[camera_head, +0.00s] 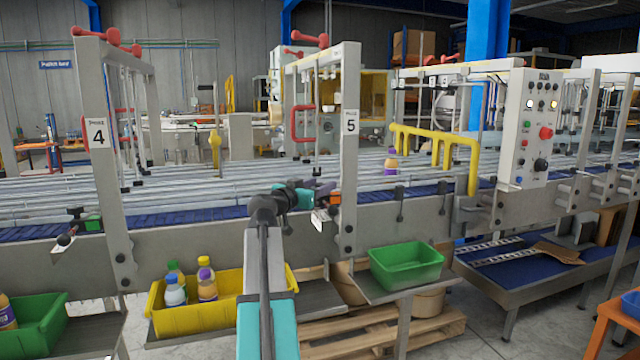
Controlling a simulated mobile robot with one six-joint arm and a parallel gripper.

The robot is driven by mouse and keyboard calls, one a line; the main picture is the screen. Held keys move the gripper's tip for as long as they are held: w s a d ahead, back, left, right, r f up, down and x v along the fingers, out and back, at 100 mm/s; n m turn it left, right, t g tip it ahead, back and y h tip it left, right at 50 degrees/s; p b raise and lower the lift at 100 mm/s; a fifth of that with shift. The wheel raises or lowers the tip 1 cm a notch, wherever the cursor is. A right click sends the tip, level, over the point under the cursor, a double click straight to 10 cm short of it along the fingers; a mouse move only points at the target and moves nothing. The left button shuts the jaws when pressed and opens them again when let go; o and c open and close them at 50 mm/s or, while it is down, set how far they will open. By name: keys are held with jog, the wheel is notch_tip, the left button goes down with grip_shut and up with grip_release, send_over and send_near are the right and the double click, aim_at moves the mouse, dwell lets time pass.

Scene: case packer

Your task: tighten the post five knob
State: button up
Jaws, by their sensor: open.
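Post five (349,150) is the grey upright with a white "5" label, standing at the conveyor's near edge. A small bracket (318,222) with a pale plate sits just left of this post at rail height. A small dark knob-like part (333,211) shows there, partly hidden, and I cannot tell its setting. My arm reaches up from the bottom middle. My gripper (320,193) is at the bracket beside post five, with its jaws open. An orange part shows by the jaws. I cannot tell whether the jaws touch the knob.
Post four (99,150) stands at left with a similar bracket (65,243). Below the rail are a yellow bin (170,325) with bottles and an empty green bin (407,265). A yellow guard rail (435,140) and control box (527,128) stand right. One bottle (391,164) is on the conveyor.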

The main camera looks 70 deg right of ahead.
jog(key=shift+s+d, duration=0.15)
jog(key=shift+d, duration=0.55)
jog(key=c, duration=1.1)
jog(key=shift+o, duration=0.2)
jog(key=shift+f+g+b, duration=0.2)
jog(key=shift+g+b, duration=0.3)
jog(key=shift+b, duration=0.2)
jog(key=m+g+y+b, duration=0.1)
jog(key=g+b, duration=0.1)
jog(key=b, duration=0.1)
jog(key=shift+d+m+b, duration=0.1)
jog(key=shift+m+b, duration=0.25)
jog(key=shift+m, duration=0.05)
jog(key=m+g+y+b, duration=0.1)
jog(key=m+g+b, duration=0.1)
jog(key=b, duration=0.2)
jog(key=shift+g+y, duration=0.3)
jog(key=shift+g, duration=0.1)
jog(key=shift+r+m+g+y+b, duration=0.15)
jog(key=shift+m+g+y+b, duration=0.15)
jog(key=shift+m+g+b, duration=0.2)
